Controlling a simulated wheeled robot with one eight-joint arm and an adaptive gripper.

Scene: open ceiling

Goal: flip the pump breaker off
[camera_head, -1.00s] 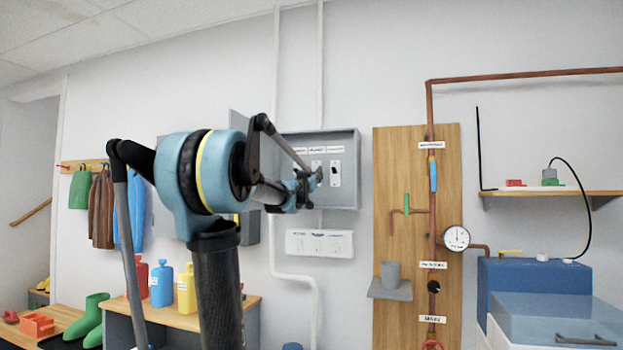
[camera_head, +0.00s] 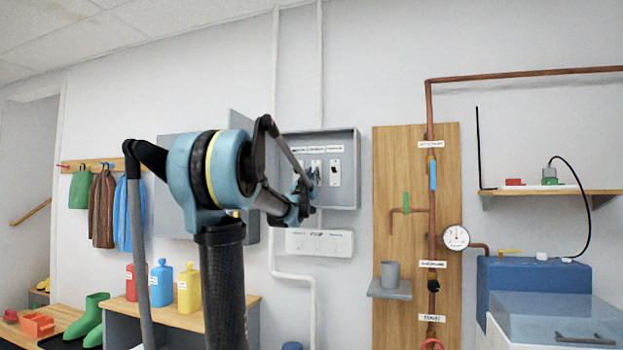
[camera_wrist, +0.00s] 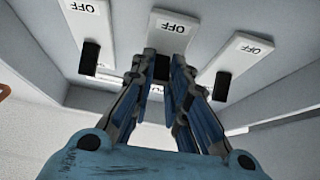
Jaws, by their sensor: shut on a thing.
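An open grey breaker box (camera_head: 357,170) on the wall holds three white breakers in a row, with small labels above them that are too small to read. In the wrist view each breaker plate has "OFF" printed on it and a black lever: left (camera_wrist: 90,55), middle breaker (camera_wrist: 173,32) and right (camera_wrist: 222,86). Which breaker is the pump's cannot be read.
A white labelled plate (camera_head: 336,243) sits below the box. A wooden pipe board (camera_head: 386,240) with a gauge (camera_head: 456,237) stands to the right. A bench with coloured bottles (camera_head: 161,282) is lower left.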

